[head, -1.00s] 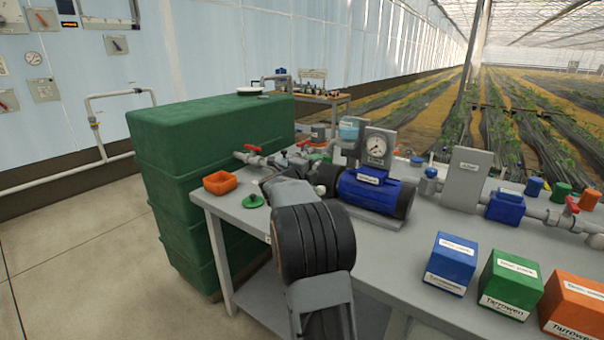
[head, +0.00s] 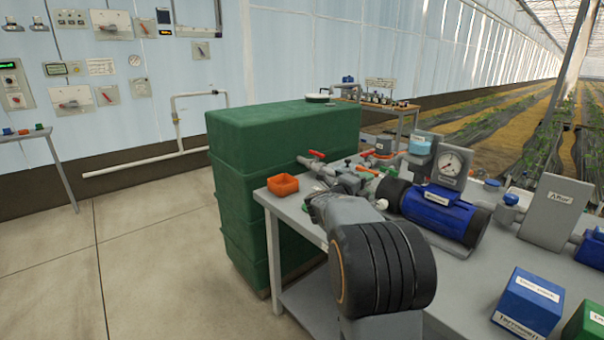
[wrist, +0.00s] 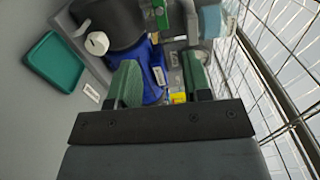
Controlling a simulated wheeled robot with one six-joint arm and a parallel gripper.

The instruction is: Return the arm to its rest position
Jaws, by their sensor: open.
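My arm reaches over the grey skid table (head: 465,300) in the head view, its dark ribbed joint in front of the table's near edge. The arm itself hides my gripper there. In the wrist view my gripper (wrist: 160,85) shows two green fingers spread apart with nothing held between them. Behind the fingers are the blue pump (wrist: 152,70) and a dark rounded part, seen tilted. The blue pump (head: 445,212) also shows in the head view, just right of my arm.
A green tank (head: 255,190) stands left of the table. A blue box (head: 527,303) is at the right front. The floor at left is clear.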

